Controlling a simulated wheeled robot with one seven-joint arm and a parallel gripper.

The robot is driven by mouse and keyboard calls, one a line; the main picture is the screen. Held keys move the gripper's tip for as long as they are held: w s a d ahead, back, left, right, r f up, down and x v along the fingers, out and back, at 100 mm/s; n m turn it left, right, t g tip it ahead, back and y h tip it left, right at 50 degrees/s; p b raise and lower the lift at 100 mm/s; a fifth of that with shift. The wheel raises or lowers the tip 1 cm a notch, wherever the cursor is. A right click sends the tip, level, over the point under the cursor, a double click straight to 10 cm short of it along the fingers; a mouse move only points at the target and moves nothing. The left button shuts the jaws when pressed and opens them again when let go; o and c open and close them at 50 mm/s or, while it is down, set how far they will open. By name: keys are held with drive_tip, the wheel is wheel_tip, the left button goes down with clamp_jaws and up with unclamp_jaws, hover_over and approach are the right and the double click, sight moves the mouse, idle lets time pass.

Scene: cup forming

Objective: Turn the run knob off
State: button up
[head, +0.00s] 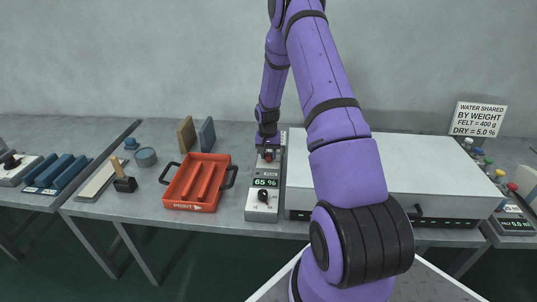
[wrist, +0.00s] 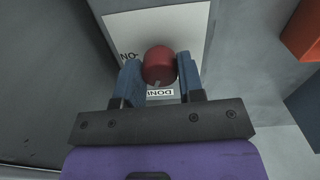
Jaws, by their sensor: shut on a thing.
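A red knob (wrist: 159,65) sits on a white panel (wrist: 190,20) in the wrist view, between the two blue fingertips of my gripper (wrist: 160,75). My gripper is shut on it. A small pale mark shows on the knob's lower edge. A label at its left reads like "ON" turned over; another below is partly hidden. In the head view my gripper (head: 268,153) is at the back of a grey control box, with the red knob (head: 268,157) just visible there. The box (head: 262,214) has a "65 %" display (head: 265,183) and a black knob (head: 263,196) in front.
An orange tray (head: 183,206) with black handles stands left of the box. A long white-topped unit (head: 410,150) stands close at the right, partly behind my arm. A brown block (head: 187,134) and a blue-grey block (head: 207,134) stand behind the tray. Bare table shows at the front.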

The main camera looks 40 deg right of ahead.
sight(268, 154)
drive_tip(key=n, duration=0.4)
drive_tip(key=shift+n, duration=0.4)
idle(0.4)
drive_tip(key=o, duration=0.9)
drive_tip(key=shift+r, duration=0.1)
wheel_tip(268, 154, up, 11)
drive_tip(key=shift+a+f, duration=0.15)
drive_tip(key=shift+f, duration=0.05)
